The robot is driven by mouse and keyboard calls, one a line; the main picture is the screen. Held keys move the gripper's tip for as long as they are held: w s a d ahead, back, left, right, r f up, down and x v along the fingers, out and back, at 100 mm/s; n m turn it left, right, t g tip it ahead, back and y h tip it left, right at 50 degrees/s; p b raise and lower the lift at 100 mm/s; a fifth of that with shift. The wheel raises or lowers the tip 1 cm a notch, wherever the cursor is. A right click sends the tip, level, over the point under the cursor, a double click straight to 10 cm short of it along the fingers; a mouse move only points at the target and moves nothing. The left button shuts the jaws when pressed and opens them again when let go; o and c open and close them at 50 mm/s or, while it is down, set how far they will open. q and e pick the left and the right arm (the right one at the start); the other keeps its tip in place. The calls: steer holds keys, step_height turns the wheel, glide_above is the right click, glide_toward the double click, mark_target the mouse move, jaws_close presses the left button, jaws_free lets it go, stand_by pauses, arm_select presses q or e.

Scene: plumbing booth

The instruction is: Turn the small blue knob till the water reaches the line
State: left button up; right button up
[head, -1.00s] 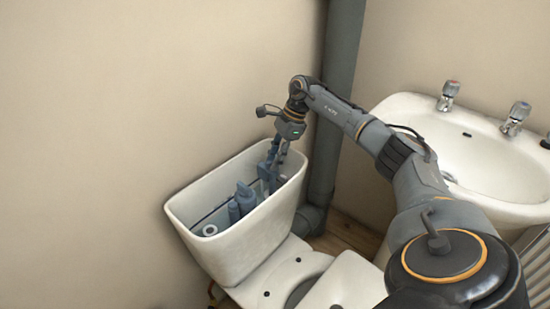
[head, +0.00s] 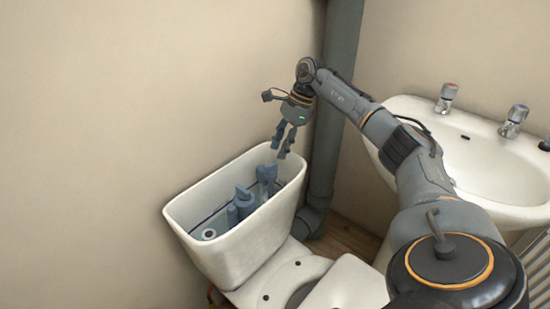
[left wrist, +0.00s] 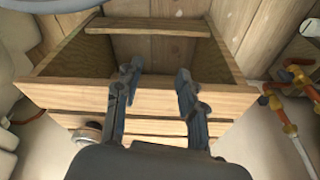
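The open white cistern (head: 232,252) stands against the wall and holds blue-grey fittings. A taller fitting (head: 266,174) is at its right end, and a valve body (head: 243,203) is near the middle. The small blue knob cannot be told apart from these fittings, and I cannot make out the line or the water level. My right gripper (head: 279,149) is just above the cistern's right end, fingers pointing down, apart and empty. My left gripper (left wrist: 156,76) shows only in the left wrist view, open and empty above a wooden crate (left wrist: 150,100).
A grey vertical pipe (head: 328,130) runs close to the right of the cistern. A white basin (head: 480,165) with taps is further right. Copper pipes with an orange-red valve (left wrist: 275,95) stand right of the crate.

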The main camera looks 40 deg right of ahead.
steer(key=w+v, duration=0.1)
steer(key=v, duration=0.5)
steer(key=shift+s+r, duration=0.25)
steer(key=shift+s, duration=0.3)
steer(key=shift+d, duration=0.15)
